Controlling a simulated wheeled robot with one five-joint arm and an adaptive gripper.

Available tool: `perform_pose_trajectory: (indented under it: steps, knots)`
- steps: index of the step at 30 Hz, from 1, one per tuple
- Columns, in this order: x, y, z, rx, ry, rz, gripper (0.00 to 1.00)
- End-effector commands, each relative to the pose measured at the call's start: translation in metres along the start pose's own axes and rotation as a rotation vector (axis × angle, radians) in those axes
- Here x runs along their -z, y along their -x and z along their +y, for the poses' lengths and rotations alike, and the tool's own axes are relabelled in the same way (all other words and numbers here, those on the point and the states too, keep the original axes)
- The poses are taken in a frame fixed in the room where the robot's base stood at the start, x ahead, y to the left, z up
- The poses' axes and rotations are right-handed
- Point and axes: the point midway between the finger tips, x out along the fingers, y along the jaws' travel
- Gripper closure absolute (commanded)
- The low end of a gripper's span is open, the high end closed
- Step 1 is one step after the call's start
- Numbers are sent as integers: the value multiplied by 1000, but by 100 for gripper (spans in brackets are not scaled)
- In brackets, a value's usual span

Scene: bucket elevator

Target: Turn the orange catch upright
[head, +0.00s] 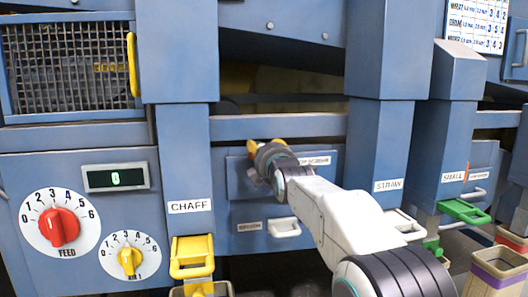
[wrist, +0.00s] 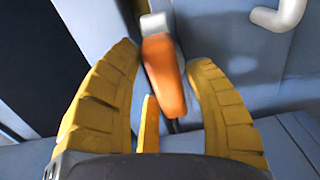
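The orange catch (wrist: 163,75) shows in the wrist view, a long orange piece with a grey block at its far end, against a blue panel. It leans slightly in that picture. My gripper's yellow fingers (wrist: 166,58) stand apart on either side of it, with narrow gaps beside it; I cannot tell if either finger touches it. In the head view my gripper (head: 264,146) is at the front of the blue middle panel, beside a white label, and hides the catch there.
A white pull handle (head: 284,227) is below my gripper, and the yellow chaff spout (head: 192,258) is at lower left. Blue posts flank the panel. Red feed (head: 58,228) and yellow air (head: 130,261) knobs are at left. A green handle (head: 464,211) is at right.

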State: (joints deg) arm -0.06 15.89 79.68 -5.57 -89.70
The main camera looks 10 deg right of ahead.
Motion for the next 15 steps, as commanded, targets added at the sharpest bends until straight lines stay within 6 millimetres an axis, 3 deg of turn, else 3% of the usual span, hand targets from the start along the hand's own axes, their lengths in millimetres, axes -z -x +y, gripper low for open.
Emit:
perform_pose_trajectory:
  steps: [13,15]
  knots:
    - [0,0,0,0,0,0,94]
    - [0,0,0,0,0,0,95]
